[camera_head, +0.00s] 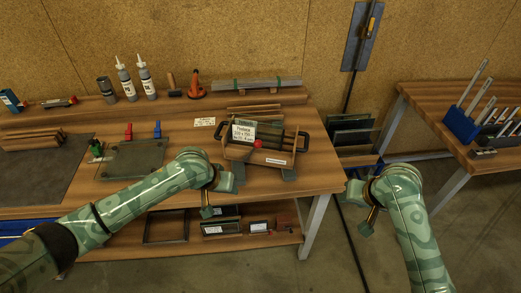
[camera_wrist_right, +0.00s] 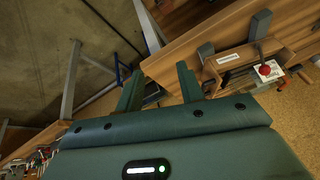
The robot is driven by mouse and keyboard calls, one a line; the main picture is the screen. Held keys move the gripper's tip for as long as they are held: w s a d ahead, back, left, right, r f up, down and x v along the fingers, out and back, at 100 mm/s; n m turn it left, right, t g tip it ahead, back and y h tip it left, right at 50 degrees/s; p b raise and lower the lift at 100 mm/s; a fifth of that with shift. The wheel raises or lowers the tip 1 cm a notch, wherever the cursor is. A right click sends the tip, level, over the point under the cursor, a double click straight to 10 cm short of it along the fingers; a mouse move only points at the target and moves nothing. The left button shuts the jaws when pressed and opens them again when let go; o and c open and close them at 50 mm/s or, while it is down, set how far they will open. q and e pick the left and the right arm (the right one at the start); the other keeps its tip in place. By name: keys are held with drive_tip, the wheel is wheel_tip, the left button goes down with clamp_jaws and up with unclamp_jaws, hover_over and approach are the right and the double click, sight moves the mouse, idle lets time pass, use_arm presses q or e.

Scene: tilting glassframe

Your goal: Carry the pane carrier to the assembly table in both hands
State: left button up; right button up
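The pane carrier (camera_head: 233,154), a wooden tray with black handles at both ends, stands on the wooden workbench (camera_head: 325,178). It holds dark panes, a white card and a red knob. It also shows in the right wrist view (camera_wrist_right: 236,58), at the upper right. My left gripper (camera_head: 226,194) is open and empty at the bench's front edge, in front of the carrier's left side. My right gripper (camera_head: 354,204) is open and empty, right of the bench and apart from the carrier. In the right wrist view its fingers (camera_wrist_right: 158,88) are spread. Which table is the assembly table is not marked.
A second wooden table (camera_head: 436,97) with a blue tool rack (camera_head: 461,124) stands at the right. Dark panes lean in a rack (camera_head: 352,137) between the tables. Bottles, clamps and a glass plate (camera_head: 135,160) occupy the bench's left. Open floor lies in front.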

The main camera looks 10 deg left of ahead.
drive_tip(key=a+v, duration=0.1)
drive_tip(key=v, duration=0.5)
drive_tip(key=shift+d+r, duration=0.25)
drive_tip(key=shift+d, duration=0.2)
